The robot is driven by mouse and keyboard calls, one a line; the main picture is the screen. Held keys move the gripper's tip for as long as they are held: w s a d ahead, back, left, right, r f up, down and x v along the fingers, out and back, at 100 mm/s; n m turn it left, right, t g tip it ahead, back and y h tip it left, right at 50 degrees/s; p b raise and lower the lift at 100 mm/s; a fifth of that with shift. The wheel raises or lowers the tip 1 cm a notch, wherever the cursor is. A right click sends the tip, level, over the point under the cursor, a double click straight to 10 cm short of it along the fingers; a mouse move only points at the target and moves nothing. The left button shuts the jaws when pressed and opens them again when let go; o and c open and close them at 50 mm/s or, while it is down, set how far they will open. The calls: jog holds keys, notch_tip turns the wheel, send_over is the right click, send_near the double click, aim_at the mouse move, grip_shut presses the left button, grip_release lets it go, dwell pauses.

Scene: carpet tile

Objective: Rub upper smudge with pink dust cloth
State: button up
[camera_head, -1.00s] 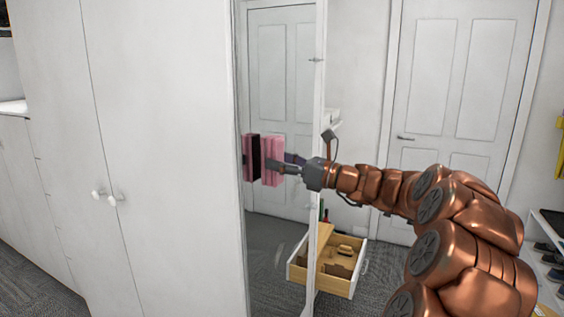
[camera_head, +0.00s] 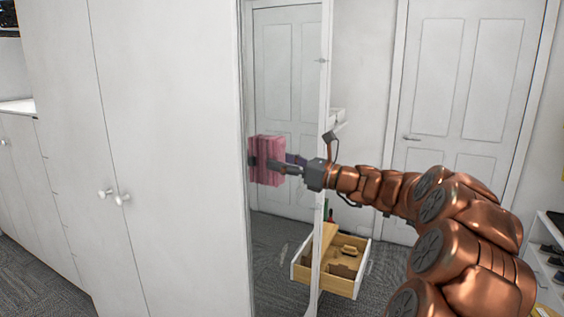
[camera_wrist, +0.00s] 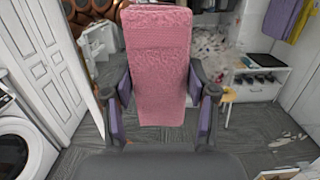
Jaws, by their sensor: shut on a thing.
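The pink dust cloth (camera_head: 268,160), a thick block-like pad, is held by my gripper (camera_head: 285,166) against or very near the tall mirror (camera_head: 285,225); it meets its own reflection. In the wrist view the cloth (camera_wrist: 158,60) stands upright between the two fingers of my gripper (camera_wrist: 160,98), which is shut on it. A whitish, speckled upper smudge (camera_wrist: 212,48) shows on the mirror just right of the cloth's upper part; the cloth may hide some of it. A fainter lower smudge (camera_wrist: 289,139) shows at the lower right.
White wardrobe doors (camera_head: 170,130) stand left of the mirror. An open wooden drawer (camera_head: 345,285) sits low by the mirror's right edge. A white door (camera_head: 455,90) is behind my arm. A washing machine (camera_wrist: 20,140) appears in the wrist view.

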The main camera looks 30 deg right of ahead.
jog(key=shift+w+d+r+p, duration=0.1)
jog(key=shift+w+d+p, duration=0.25)
jog(key=shift+d+p, duration=0.2)
jog(key=shift+w+d+r+p, duration=0.1)
jog(key=shift+w+d+p, duration=0.2)
jog(key=shift+d+p, duration=0.25)
jog(key=w+d+p, duration=0.4)
jog(key=d+p, duration=0.2)
jog(key=p, duration=0.1)
jog(key=shift+d+f+p, duration=0.2)
jog(key=shift+d+p, duration=0.05)
jog(key=shift+p, duration=0.15)
jog(key=shift+s+a, duration=0.1)
jog(key=shift+s+a+b, duration=0.3)
jog(key=shift+a, duration=0.15)
jog(key=shift+s+a, duration=0.3)
jog(key=shift+a, duration=0.2)
jog(key=shift+s+a, duration=0.25)
jog(key=shift+a, duration=0.2)
jog(key=shift+a+b, duration=0.1)
jog(key=shift+b, duration=0.2)
